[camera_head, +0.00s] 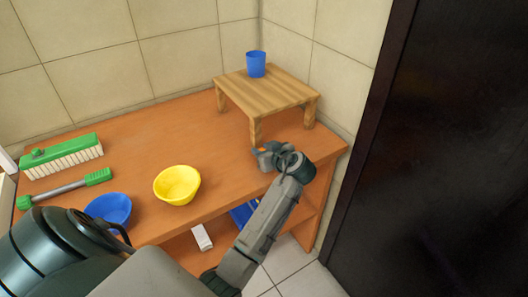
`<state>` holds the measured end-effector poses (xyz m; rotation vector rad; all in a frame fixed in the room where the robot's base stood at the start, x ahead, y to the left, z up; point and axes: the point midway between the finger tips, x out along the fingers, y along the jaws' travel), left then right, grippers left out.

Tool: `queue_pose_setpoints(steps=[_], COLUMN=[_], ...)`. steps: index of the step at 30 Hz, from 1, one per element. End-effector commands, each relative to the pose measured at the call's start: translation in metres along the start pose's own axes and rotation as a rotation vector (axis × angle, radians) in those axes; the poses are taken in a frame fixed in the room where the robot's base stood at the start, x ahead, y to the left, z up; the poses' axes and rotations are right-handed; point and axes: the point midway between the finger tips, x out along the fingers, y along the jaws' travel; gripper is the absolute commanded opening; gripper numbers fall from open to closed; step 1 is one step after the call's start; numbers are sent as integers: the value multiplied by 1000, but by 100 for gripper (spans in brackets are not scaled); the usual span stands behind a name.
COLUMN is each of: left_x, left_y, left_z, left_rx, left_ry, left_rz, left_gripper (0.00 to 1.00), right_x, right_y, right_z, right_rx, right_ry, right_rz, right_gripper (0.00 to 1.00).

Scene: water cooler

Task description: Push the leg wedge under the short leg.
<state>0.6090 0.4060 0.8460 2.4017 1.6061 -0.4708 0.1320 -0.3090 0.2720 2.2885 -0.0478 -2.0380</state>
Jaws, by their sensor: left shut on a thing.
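A small wooden table (266,90) stands on the orange bench top near the wall corner. Its front leg (255,131) comes down just behind my left gripper (262,152), and I cannot clearly see a gap under it. My left gripper is low over the bench top, right at the foot of this leg. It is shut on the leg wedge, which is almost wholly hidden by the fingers. Whether the wedge touches the leg is too small to tell. A blue cup (256,64) stands upright on the little table. My right gripper is out of view.
A yellow bowl (177,185) and a blue bowl (110,209) sit on the bench top (150,135) to the left. A green-backed brush (62,156) and a green-ended handle (66,188) lie farther left. A dark panel (450,150) stands at the right.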

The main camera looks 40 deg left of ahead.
Motion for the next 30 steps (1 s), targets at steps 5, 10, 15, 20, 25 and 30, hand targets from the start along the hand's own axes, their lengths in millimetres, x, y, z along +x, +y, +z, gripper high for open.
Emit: queue_pose_setpoints(steps=[5,10,15,20,25,30], left_x=[4,8,9,9,9,9], left_y=[0,0,0,0,0,0], left_z=[-2,-4,-4,-4,-4,-4], left_rx=[0,0,0,0,0,0], left_ry=[1,1,0,0,0,0], left_rz=[0,0,0,0,0,0], left_gripper=[8,8,50,56,56,56], right_x=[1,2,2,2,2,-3], right_y=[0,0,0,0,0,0], right_z=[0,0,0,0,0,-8], right_rx=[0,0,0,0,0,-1], right_ry=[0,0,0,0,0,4], right_rz=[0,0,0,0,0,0], right_gripper=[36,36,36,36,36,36])
